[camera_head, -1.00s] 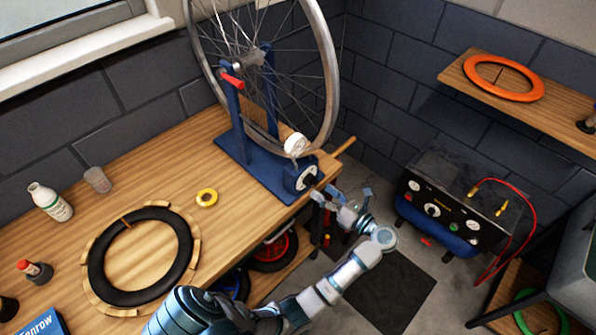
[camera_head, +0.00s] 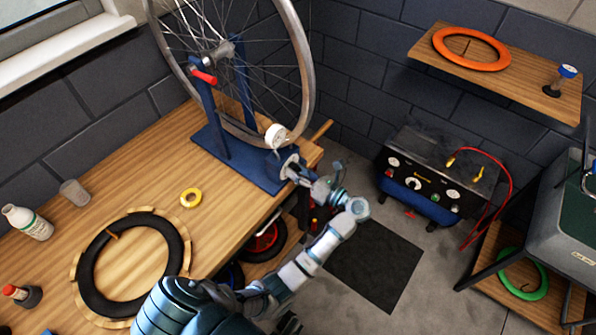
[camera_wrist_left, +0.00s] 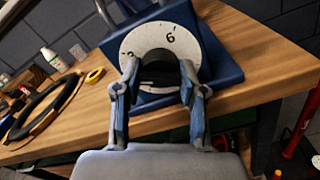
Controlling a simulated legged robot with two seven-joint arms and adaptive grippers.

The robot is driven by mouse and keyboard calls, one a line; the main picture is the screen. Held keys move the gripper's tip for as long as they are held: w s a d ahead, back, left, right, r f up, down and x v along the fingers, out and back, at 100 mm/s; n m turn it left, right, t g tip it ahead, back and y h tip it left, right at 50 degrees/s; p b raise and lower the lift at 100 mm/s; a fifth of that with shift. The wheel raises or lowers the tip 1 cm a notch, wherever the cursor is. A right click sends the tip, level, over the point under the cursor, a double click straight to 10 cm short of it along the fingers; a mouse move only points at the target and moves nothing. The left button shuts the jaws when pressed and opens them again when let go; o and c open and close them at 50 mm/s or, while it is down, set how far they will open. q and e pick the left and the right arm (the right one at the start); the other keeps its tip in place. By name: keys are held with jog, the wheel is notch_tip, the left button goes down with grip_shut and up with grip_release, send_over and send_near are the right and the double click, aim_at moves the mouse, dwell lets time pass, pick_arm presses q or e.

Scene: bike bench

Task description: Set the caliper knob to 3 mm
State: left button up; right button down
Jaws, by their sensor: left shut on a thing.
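The caliper knob (camera_wrist_left: 160,74) is dark and sits at the centre of a white dial (camera_wrist_left: 178,46) marked with a 6 near the top and a 3 at the left. The dial is on the front of the blue wheel stand (camera_head: 231,158). My left gripper (camera_wrist_left: 159,88) has a finger on each side of the knob and is shut on it. The gripper hides the knob's lower part, and no pointer reading is clear. In the head view, my left gripper (camera_head: 288,172) reaches the dial at the bench edge. My right gripper is not in view.
A bicycle wheel (camera_head: 300,60) stands in the stand, with a small white gauge (camera_head: 277,135) beside it. A black compressor-like box (camera_head: 430,175) stands on the right.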

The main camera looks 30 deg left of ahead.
pick_arm(q)
jog(key=shift+m, duration=0.5)
jog(key=m+p, duration=0.1)
jog(key=m, duration=0.1)
jog(key=shift+m, duration=0.3)
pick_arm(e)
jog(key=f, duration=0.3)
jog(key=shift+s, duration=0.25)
pick_arm(q)
jog(key=o, duration=1)
jog(key=shift+o, duration=0.8)
jog(key=shift+w, duration=0.15)
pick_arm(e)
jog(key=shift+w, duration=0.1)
